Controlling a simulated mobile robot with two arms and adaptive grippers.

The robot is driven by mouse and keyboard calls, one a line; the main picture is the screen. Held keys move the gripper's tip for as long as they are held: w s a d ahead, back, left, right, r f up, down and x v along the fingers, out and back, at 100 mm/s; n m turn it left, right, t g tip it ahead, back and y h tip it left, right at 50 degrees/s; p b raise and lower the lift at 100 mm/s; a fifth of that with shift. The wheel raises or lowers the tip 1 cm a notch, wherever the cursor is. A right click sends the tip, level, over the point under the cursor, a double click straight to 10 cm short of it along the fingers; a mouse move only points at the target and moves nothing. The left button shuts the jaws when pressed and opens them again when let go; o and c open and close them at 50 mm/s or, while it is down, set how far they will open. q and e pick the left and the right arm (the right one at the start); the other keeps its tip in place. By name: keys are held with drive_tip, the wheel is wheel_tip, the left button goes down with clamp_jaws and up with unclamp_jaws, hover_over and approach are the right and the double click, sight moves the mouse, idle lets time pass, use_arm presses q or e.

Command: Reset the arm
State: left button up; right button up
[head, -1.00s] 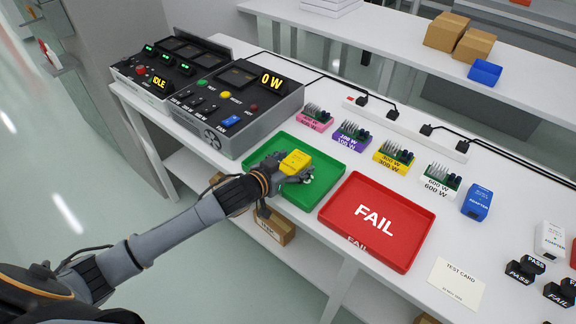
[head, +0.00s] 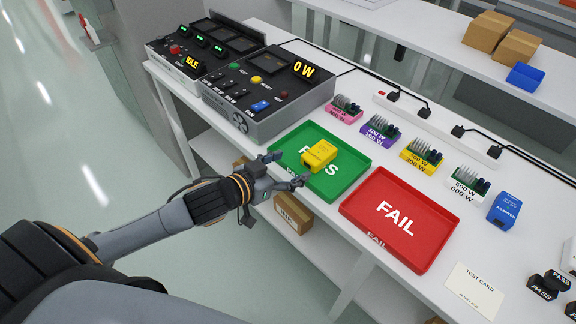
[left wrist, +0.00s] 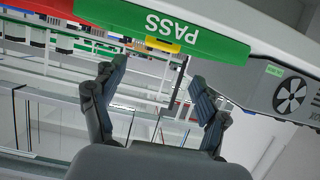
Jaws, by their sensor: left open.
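My left gripper (head: 287,170) is open and empty at the front edge of the green PASS tray (head: 347,187). In the left wrist view its two fingers (left wrist: 155,95) stand wide apart, with nothing between them. A yellow adapter (head: 319,155) lies in the green tray, covering part of its lettering. In the left wrist view a yellow edge (left wrist: 163,45) shows just past the tray's PASS front wall (left wrist: 215,45). My right gripper is in neither view.
The red FAIL tray (head: 425,257) stands right of the green one. The test console (head: 262,122) is behind left. Several small load boards, a blue adapter (head: 503,210) and a test card (head: 474,292) are on the table. The aisle floor at left is clear.

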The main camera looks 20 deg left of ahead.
use_arm(q)
drive_tip(key=shift+f, duration=0.1)
idle(0.3)
drive_tip(key=s+f+n+g+y, duration=0.15)
drive_tip(key=s+f+g, duration=0.4)
drive_tip(key=s, duration=0.55)
drive_tip(key=s+f+n+g+y, duration=0.1)
drive_tip(key=s+f+g+y, duration=0.25)
drive_tip(key=s+f, duration=0.45)
drive_tip(key=s+f+g, duration=0.1)
drive_tip(key=s+f, duration=0.1)
drive_tip(key=f, duration=1)
drive_tip(key=s+f+g, duration=0.1)
drive_tip(key=s+f, duration=0.2)
drive_tip(key=f, duration=0.9)
drive_tip(key=s+a+f+g+p, duration=0.1)
drive_tip(key=s+a+f, duration=0.1)
drive_tip(key=s+f, duration=1.3)
drive_tip(key=shift+s+a+f+m, duration=0.25)
drive_tip(key=shift+s+m, duration=0.2)
drive_tip(key=shift+s, duration=0.2)
